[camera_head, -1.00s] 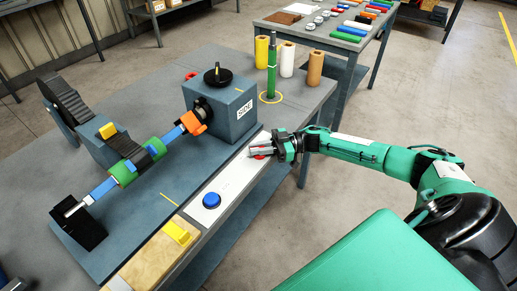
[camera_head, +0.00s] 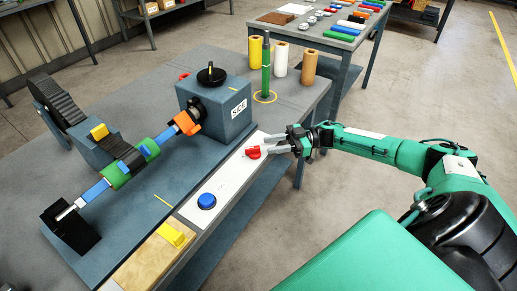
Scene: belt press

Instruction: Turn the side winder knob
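The side winder knob is a black round knob (camera_head: 211,75) with a yellow pointer mark. It sits on top of the blue-grey box (camera_head: 214,112) labelled SIDE. My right gripper (camera_head: 268,146) is over the right edge of the bench, low beside a red button (camera_head: 253,152) on the white panel. Its fingers look apart with nothing between them; whether they touch the button I cannot tell. It is to the right of and nearer than the box, clear of the knob. My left gripper is out of view.
A green post (camera_head: 266,70) and several coloured rolls stand behind the box. A shaft with green, blue and orange parts (camera_head: 120,175) runs to the box's left side. A blue button (camera_head: 206,201) and a yellow switch (camera_head: 171,234) lie along the front edge.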

